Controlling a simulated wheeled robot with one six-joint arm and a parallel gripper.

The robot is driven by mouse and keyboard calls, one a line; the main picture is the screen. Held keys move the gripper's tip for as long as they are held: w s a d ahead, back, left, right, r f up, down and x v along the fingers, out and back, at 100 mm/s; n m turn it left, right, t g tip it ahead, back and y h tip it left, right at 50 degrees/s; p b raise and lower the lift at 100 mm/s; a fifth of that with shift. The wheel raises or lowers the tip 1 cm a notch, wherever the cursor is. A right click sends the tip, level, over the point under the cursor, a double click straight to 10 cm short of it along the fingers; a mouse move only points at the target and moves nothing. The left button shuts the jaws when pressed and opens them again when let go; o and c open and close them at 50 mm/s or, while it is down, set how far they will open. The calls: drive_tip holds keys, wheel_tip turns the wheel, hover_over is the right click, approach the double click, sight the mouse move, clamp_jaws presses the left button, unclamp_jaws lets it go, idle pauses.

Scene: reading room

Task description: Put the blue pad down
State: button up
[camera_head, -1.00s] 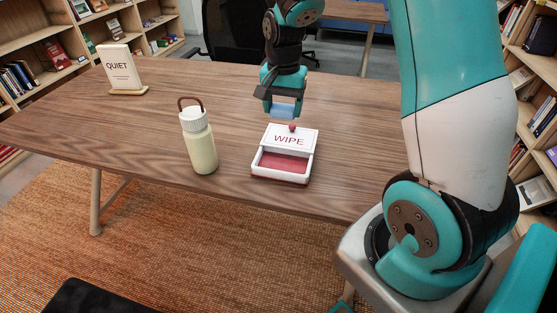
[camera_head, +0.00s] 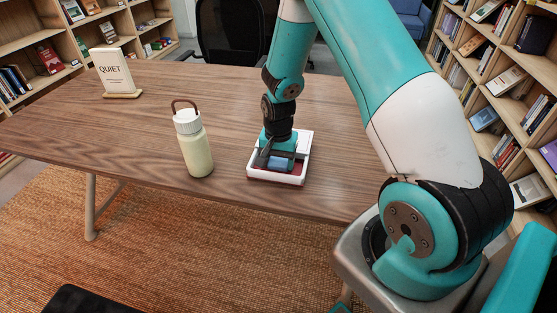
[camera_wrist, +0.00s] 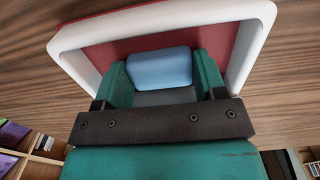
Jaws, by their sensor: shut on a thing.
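The blue pad (camera_head: 278,163) is between the fingers of my gripper (camera_head: 277,160). My gripper is shut on it, low over the red floor of the white tray (camera_head: 270,179). In the wrist view the blue pad (camera_wrist: 160,69) sits between the teal fingers of my gripper (camera_wrist: 163,80), with the red tray floor (camera_wrist: 110,57) behind it. I cannot tell whether the pad touches the tray floor. My arm hides most of the tray's WIPE panel.
A pale green bottle (camera_head: 197,150) with a white cap stands left of the tray. A QUIET sign (camera_head: 114,75) stands at the back left of the wooden table (camera_head: 160,100). The table between sign and bottle is clear.

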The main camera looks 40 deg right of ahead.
sight(278, 162)
drive_tip(key=shift+f, duration=0.1)
drive_tip(key=o, duration=0.9)
wheel_tip(278, 162, up, 12)
drive_tip(key=s+a+r+n+y, duration=0.1)
drive_tip(key=s+a+r+n, duration=0.25)
drive_tip(key=a+r, duration=0.3)
drive_tip(key=s+a+r+n+y, duration=0.1)
drive_tip(key=s+a+r+n, duration=0.2)
drive_tip(key=s+a+n, duration=0.1)
drive_tip(key=s+a+r+n+y, duration=0.1)
drive_tip(key=s+a+r+n, duration=0.2)
drive_tip(key=s+a+n, duration=0.2)
drive_tip(key=s+a+r+n+y, duration=0.1)
drive_tip(key=s+a+r+n, duration=0.2)
drive_tip(key=s, duration=0.6)
drive_tip(key=shift+s+a+r+n, duration=0.1)
drive_tip(key=shift+a+n, duration=0.2)
drive_tip(key=shift+a, duration=0.35)
drive_tip(key=shift+s+a+r+n, duration=0.15)
drive_tip(key=shift+a+n, duration=0.2)
drive_tip(key=shift+a, duration=0.25)
drive_tip(key=shift+s+a+r+n, duration=0.1)
drive_tip(key=shift+a+n, duration=0.2)
drive_tip(key=shift+a, duration=0.35)
